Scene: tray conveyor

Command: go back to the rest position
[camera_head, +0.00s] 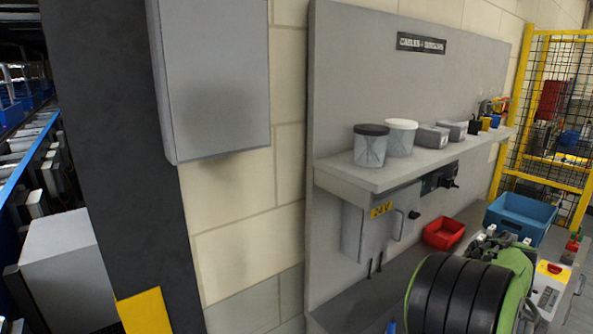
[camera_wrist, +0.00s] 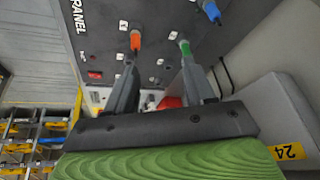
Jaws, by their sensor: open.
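My gripper (camera_wrist: 158,66) shows in the wrist view as two dark grey fingers spread apart, with nothing between them. Beyond the fingers is a dark panel (camera_wrist: 98,30) with small numbered labels. An orange plug (camera_wrist: 135,40) shows by the left fingertip and a green plug (camera_wrist: 185,48) by the right one. A blue plug (camera_wrist: 212,11) is farther up to the right. I cannot tell whether the fingers touch the panel. In the head view I cannot make out the gripper clearly.
A shelf (camera_head: 345,182) holds tubs and small boxes. Below it are a grey cabinet (camera_head: 365,228), a red bin (camera_head: 443,233) and a blue crate (camera_head: 522,204). A yellow fence (camera_head: 545,178) stands at right. A dark column (camera_head: 115,130) and a wall box (camera_head: 215,75) are at left.

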